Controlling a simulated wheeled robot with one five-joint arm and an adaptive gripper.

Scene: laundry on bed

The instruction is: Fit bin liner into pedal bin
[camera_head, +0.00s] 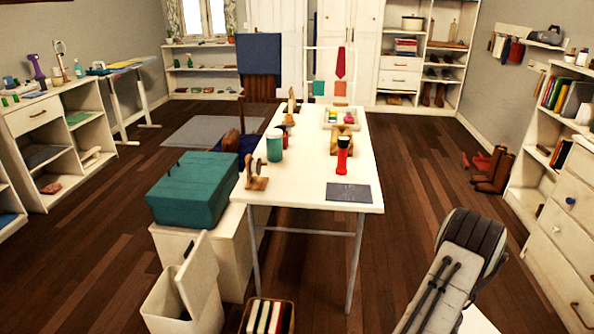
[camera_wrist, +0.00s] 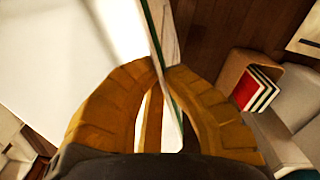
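A white bin (camera_head: 172,305) stands on the floor at the lower left of the head view. Its lid (camera_head: 199,272) is raised and its opening looks dark inside. I cannot make out a bin liner with certainty in either view. My gripper (camera_wrist: 162,65) shows in the wrist view, its yellow-brown fingers drawn close together. A thin white piece with a dark green edge (camera_wrist: 168,70) runs between the fingers, and they look closed on it. I cannot tell what this piece is. The head view does not show the fingers.
A basket of books (camera_head: 268,314) stands right of the bin; it also shows in the wrist view (camera_wrist: 234,73). A teal case (camera_head: 190,188) lies on a white box behind the bin. A long white table (camera_head: 310,190) stands beyond.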

